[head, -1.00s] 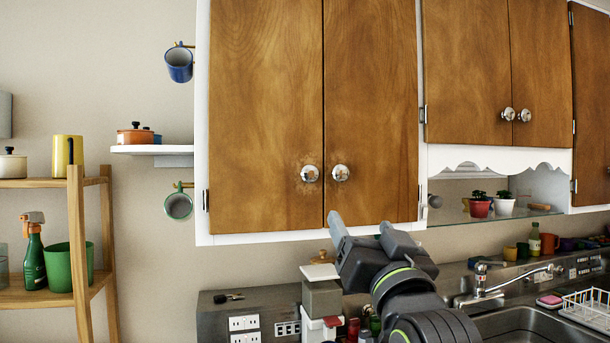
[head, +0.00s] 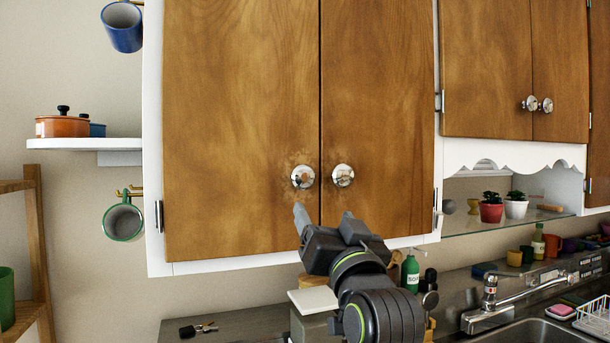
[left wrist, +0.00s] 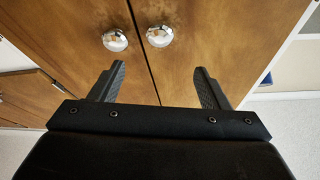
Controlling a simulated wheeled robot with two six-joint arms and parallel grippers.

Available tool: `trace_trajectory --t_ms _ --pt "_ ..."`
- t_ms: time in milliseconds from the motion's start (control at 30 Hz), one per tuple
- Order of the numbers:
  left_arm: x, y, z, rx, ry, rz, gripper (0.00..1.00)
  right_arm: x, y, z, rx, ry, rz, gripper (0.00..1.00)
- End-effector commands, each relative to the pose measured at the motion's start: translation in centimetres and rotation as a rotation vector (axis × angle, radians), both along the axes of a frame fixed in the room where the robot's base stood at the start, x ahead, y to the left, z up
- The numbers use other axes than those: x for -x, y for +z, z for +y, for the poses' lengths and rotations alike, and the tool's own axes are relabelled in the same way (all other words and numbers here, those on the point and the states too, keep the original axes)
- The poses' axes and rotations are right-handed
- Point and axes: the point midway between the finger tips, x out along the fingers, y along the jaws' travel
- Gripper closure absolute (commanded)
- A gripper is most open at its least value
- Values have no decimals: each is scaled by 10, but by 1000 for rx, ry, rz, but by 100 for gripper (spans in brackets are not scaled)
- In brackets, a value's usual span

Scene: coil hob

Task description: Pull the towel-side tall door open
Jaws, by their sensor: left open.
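Two closed tall wooden doors hang side by side, a left one (head: 240,110) and a right one (head: 378,110). Each has a round chrome knob near the shared seam, the left knob (head: 303,177) and the right knob (head: 343,176). No towel shows, so I cannot tell which door is the towel-side one. My left gripper (head: 325,220) is open and empty, just below the two knobs. In the left wrist view its fingers (left wrist: 157,85) are spread toward the doors, with both knobs (left wrist: 115,40) beyond the fingertips, apart from them. My right gripper is not in view.
Blue mug (head: 122,27) and green-rimmed mug (head: 123,220) hang left of the cabinet, by a shelf with an orange pot (head: 62,126). Shorter doors (head: 486,70) are at right. Below are a counter, keys (head: 198,329), bottles and a sink faucet (head: 490,290).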

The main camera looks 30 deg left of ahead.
Motion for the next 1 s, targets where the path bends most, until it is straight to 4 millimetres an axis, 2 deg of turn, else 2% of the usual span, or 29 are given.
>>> trace_trajectory --t_ms 33,333,700,1000 --pt "-6 7 6 -5 5 3 30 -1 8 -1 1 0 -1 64" --pt "-40 27 39 -3 5 3 30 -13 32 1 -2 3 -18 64" --pt "-84 49 78 -2 3 3 30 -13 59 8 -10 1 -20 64" --pt "-93 51 87 1 0 1 30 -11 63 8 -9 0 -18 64"
